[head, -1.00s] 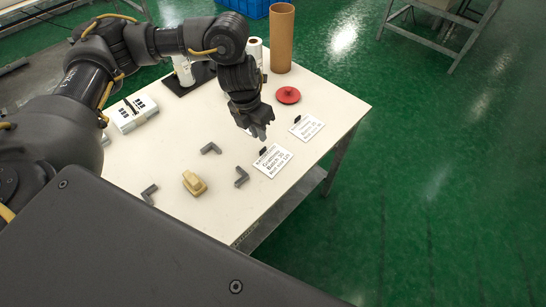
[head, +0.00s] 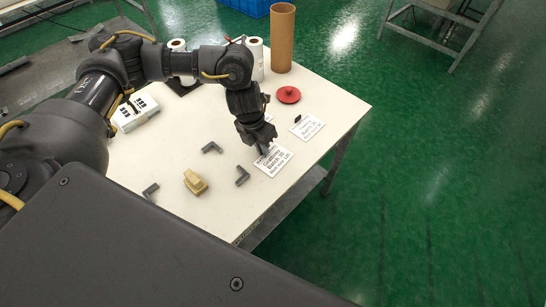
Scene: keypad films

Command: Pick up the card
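Two white printed cards lie on the white table. The nearer card (head: 275,162) has large black text, and the farther card (head: 308,126) lies to its upper right with a small black clip-like piece at its edge. My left gripper (head: 262,151) points down at the top left edge of the nearer card and covers that corner and its black piece. Its fingers are small and dark here, so I cannot tell whether they are open, shut or touching the card. My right gripper is not in view.
Grey corner brackets (head: 242,176) and a tan block (head: 195,182) lie left of the nearer card. A red round lid (head: 288,94), a brown tube (head: 282,38) and white rolls (head: 254,58) stand farther back. A white box (head: 135,113) is at left. The table's right edge is close to the cards.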

